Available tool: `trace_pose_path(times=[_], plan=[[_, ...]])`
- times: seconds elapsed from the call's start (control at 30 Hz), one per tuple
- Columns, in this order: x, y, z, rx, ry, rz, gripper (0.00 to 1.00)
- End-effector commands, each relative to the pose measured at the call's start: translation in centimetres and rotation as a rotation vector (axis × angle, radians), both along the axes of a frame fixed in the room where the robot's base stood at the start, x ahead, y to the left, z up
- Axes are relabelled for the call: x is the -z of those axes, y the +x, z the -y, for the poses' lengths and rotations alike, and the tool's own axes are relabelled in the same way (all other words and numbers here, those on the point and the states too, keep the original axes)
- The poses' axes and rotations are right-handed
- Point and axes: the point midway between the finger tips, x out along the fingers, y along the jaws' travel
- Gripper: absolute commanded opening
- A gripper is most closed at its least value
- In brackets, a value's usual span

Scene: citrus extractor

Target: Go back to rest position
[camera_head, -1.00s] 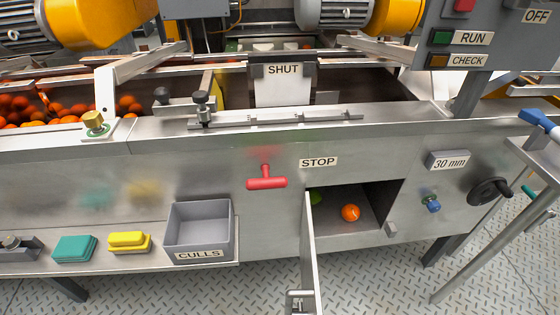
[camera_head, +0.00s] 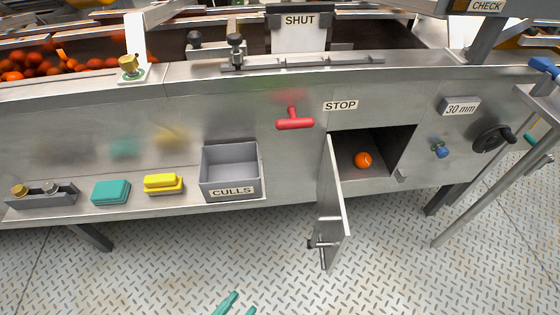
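Two teal fingertips of my gripper (camera_head: 240,302) show at the bottom edge, low in front of the machine over the floor. They are apart with nothing visible between them; the rest of the arm is out of view. The metal door (camera_head: 332,205) of the machine's lower compartment (camera_head: 372,182) hangs open toward me. An orange fruit (camera_head: 363,160) lies inside the compartment. The gripper is well clear of the door, below and left of it.
A ledge holds the grey CULLS bin (camera_head: 231,190), a yellow block (camera_head: 162,183), a teal block (camera_head: 111,192) and a grey holder (camera_head: 41,199). A red T-handle (camera_head: 295,122) is above the door. Diamond-plate floor (camera_head: 420,280) is open in front.

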Motion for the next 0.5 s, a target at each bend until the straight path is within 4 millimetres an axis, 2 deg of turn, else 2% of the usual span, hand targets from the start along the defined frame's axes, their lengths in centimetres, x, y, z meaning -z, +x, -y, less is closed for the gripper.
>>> trace_pose_path(times=[0.27, 0.5], plan=[[3.1, 1.1, 1.8, -0.211, 0.037, -0.031, 0.39], [7.5, 1.9, 5.1, -0.504, 0.1, -0.147, 0.39]])
